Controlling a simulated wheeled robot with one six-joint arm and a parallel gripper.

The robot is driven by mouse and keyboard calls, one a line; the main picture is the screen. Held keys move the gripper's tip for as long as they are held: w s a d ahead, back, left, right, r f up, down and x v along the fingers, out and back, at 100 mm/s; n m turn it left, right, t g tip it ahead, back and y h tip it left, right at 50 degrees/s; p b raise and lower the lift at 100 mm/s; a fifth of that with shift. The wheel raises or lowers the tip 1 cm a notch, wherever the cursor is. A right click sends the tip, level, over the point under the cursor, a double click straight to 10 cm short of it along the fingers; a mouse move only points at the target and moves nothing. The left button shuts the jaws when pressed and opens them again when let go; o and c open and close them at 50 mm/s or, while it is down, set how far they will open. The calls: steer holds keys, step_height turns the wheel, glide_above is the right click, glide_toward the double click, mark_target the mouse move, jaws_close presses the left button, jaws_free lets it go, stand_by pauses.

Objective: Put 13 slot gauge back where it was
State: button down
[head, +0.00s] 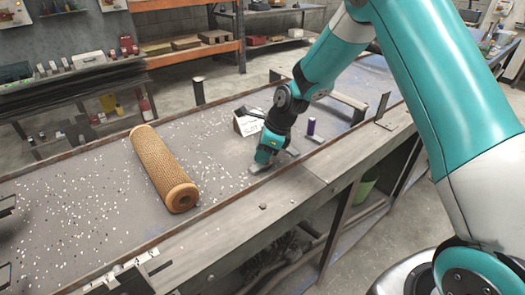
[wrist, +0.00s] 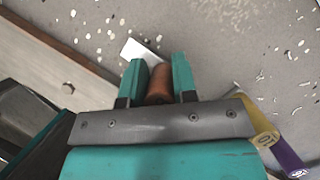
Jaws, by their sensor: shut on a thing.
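My gripper (head: 264,160) is low over the grey bench top, near its front edge. In the wrist view my gripper (wrist: 160,80) has its two teal fingers closed on the sides of a brown, rounded handle (wrist: 159,86). A pale flat plate (wrist: 137,49) shows just beyond the handle; it looks like part of the same piece, the slot gauge. No number is readable on it. In the head view the held piece is mostly hidden by the gripper. I cannot tell whether it touches the bench.
A small box with a white face (head: 248,122) stands behind. A tan mesh tube (head: 160,165) lies left. Pale chips litter the bench.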

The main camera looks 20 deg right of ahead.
steer(key=c, duration=0.9)
jaws_free()
steer(key=shift+f, duration=0.1)
steer(key=b+v, duration=0.1)
steer(key=v, duration=1.1)
steer(key=s+a+r+n+g, duration=0.1)
steer(key=s+a+r+n, duration=0.3)
steer(key=s+n, duration=0.4)
steer(key=s+a+r+n, duration=0.3)
steer(key=s+a+n, duration=0.1)
steer(key=s+n, duration=0.35)
steer(key=s+a+n+g, duration=0.1)
steer(key=s+a+n, duration=0.1)
steer(key=s+n, duration=1.2)
steer(key=shift+s+r+n, duration=0.2)
steer(key=shift+r+n, duration=0.2)
steer(key=shift+n, duration=0.15)
